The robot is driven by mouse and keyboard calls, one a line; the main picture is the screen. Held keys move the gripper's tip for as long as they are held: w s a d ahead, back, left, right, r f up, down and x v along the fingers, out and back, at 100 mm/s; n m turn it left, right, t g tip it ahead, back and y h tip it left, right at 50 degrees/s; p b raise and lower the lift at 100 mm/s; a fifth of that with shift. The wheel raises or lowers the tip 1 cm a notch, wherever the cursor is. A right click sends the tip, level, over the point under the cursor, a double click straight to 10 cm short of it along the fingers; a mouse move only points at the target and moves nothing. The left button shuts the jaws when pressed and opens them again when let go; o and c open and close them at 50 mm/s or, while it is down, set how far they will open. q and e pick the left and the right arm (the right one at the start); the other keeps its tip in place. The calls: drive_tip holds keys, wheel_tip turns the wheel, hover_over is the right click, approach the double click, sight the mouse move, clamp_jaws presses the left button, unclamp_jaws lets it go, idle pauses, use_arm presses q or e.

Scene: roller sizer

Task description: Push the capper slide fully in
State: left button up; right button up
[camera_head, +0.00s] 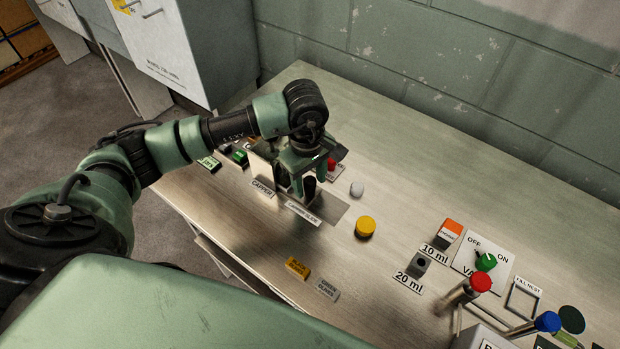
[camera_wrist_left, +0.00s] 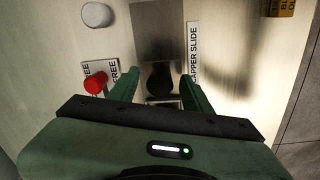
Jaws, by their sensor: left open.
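The capper slide is a flat grey track (camera_head: 335,209) on the bench, marked by a "CAPPER SLIDE" label (camera_head: 303,214). In the left wrist view the grey track (camera_wrist_left: 158,30) runs away from the gripper, with the label (camera_wrist_left: 194,52) along its right side. A dark round knob (camera_wrist_left: 160,78) stands at the near end of the track. My left gripper (camera_wrist_left: 158,88) is open, with one finger on each side of the knob; whether they touch it I cannot tell. In the head view my left gripper (camera_head: 308,192) hides most of the capper. My right gripper is not in view.
Yellow and grey label blocks (camera_head: 298,268) lie near the front edge. The wall (camera_head: 440,90) closes the back.

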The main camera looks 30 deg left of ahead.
use_arm(q)
drive_tip(key=shift+f, duration=0.2)
clamp_jaws()
idle(1.3)
